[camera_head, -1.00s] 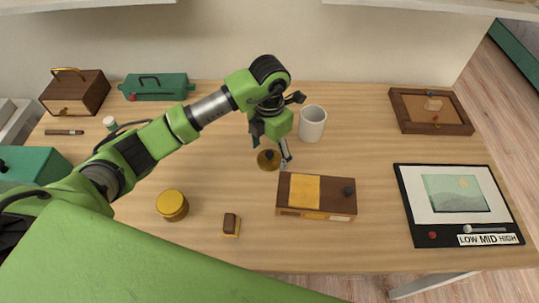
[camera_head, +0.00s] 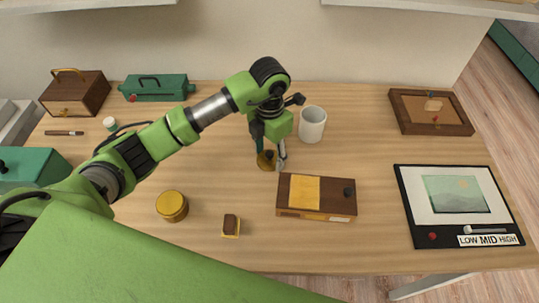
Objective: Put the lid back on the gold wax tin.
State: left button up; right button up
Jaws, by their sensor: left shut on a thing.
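The gold wax tin (camera_head: 171,207) stands on the wooden desk at the lower left of the middle, a short round tin. A round gold lid (camera_head: 264,164) with a dark knob lies near the middle of the desk, left of the brown and yellow box. My left gripper (camera_head: 270,159) points down over this lid and is shut on it, the fingers partly covering it. The lid appears still at desk level. My right gripper is not in view.
A brown and yellow box (camera_head: 330,204) lies close right of the gripper. A white mug (camera_head: 312,124) stands behind it. A small brown and yellow block (camera_head: 231,225) lies right of the tin. The desk (camera_head: 215,180) between tin and lid is clear.

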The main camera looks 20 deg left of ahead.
aim_at(271, 154)
pick_arm(q)
jog(key=shift+r, duration=0.25)
jog(key=r, duration=0.1)
jog(key=r+b, duration=0.1)
jog(key=shift+s+d+r+b, duration=0.1)
jog(key=shift+d+r+b, duration=0.1)
jog(key=shift+r+b, duration=0.15)
jog(key=s+d+r+b, duration=0.1)
jog(key=s+d+r, duration=0.8)
jog(key=shift+s+d+r+b, duration=0.25)
jog(key=shift+s+b, duration=0.15)
